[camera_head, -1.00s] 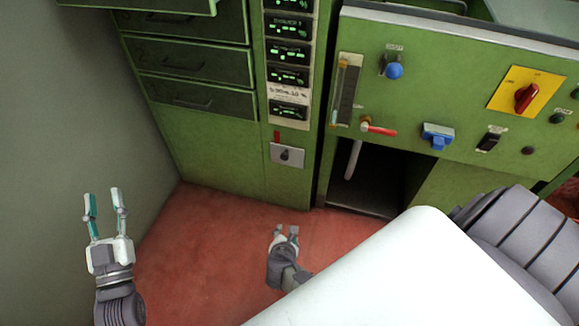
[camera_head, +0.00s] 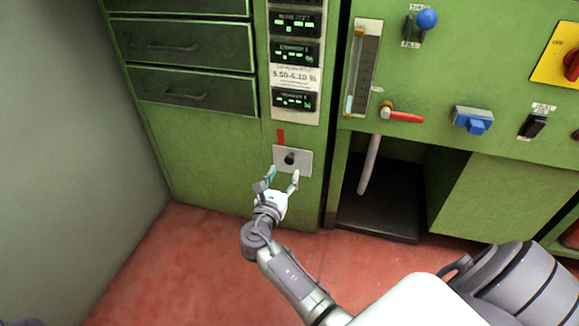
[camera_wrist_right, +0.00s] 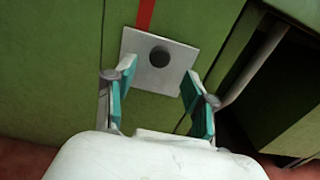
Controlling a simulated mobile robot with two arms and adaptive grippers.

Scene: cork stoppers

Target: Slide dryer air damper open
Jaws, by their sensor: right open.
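The damper is a light grey square plate (camera_head: 305,160) with a dark round knob (camera_head: 290,158), low on the green cabinet front. A red strip (camera_head: 281,137) shows just above the plate. My right gripper (camera_head: 282,178) is open and empty, its fingertips at the lower edge of the plate in the head view. In the right wrist view the knob (camera_wrist_right: 160,56) stands ahead of the gap between the two open fingers (camera_wrist_right: 152,88), apart from both. The plate (camera_wrist_right: 143,79) lies behind it. My left gripper is out of view.
To the right is a dark open recess (camera_head: 385,200) with a pale pipe (camera_head: 369,165). A red-handled valve (camera_head: 404,117) and a blue switch (camera_head: 473,120) sit above it. Drawers (camera_head: 190,90) are at upper left. A grey wall (camera_head: 60,150) bounds the left side.

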